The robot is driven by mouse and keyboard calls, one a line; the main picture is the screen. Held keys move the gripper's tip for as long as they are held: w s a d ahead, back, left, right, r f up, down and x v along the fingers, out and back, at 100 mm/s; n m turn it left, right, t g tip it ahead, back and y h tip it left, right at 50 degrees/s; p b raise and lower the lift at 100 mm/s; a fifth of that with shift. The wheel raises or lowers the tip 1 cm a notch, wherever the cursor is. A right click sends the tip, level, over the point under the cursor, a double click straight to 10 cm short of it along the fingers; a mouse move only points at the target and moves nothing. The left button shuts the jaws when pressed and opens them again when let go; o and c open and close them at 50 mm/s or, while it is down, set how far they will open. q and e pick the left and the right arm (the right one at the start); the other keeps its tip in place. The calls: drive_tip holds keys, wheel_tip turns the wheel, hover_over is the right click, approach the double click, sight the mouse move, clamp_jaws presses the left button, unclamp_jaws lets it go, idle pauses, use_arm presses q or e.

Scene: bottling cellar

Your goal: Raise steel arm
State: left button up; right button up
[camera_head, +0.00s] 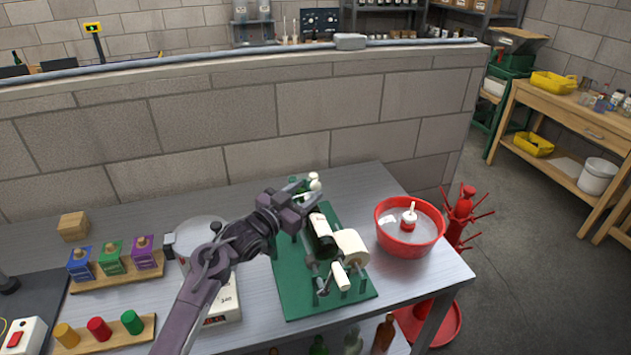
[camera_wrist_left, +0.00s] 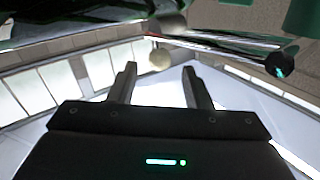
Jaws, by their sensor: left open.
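A green bench device (camera_head: 350,297) stands on the grey table. A dark bottle with a white label (camera_head: 322,236) lies on it, beside a white roll (camera_head: 351,246). In the left wrist view a shiny steel rod (camera_wrist_left: 215,41), likely the steel arm, crosses above the fingers, with a dark end at right. A pale round knob (camera_wrist_left: 160,58) shows just beyond the fingertips. My left gripper (camera_head: 305,194) is at the device's back left; in its wrist view the fingers (camera_wrist_left: 158,78) are apart and empty. My gripper hides part of the device. My right gripper is not seen.
A red bowl (camera_head: 387,218) stands right of the device, near a red rack (camera_head: 463,205). A white scale (camera_head: 222,300) and wooden trays of coloured blocks (camera_head: 118,276) are at left. A block wall (camera_head: 240,120) runs behind the table.

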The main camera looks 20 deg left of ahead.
sight(312, 187)
use_arm(q)
drive_tip(key=x, duration=0.3)
drive_tip(key=shift+p, duration=0.3)
drive_tip(key=shift+x, duration=0.8)
drive_tip(key=shift+s+f, duration=0.1)
drive_tip(key=shift+f, duration=0.05)
clamp_jaws()
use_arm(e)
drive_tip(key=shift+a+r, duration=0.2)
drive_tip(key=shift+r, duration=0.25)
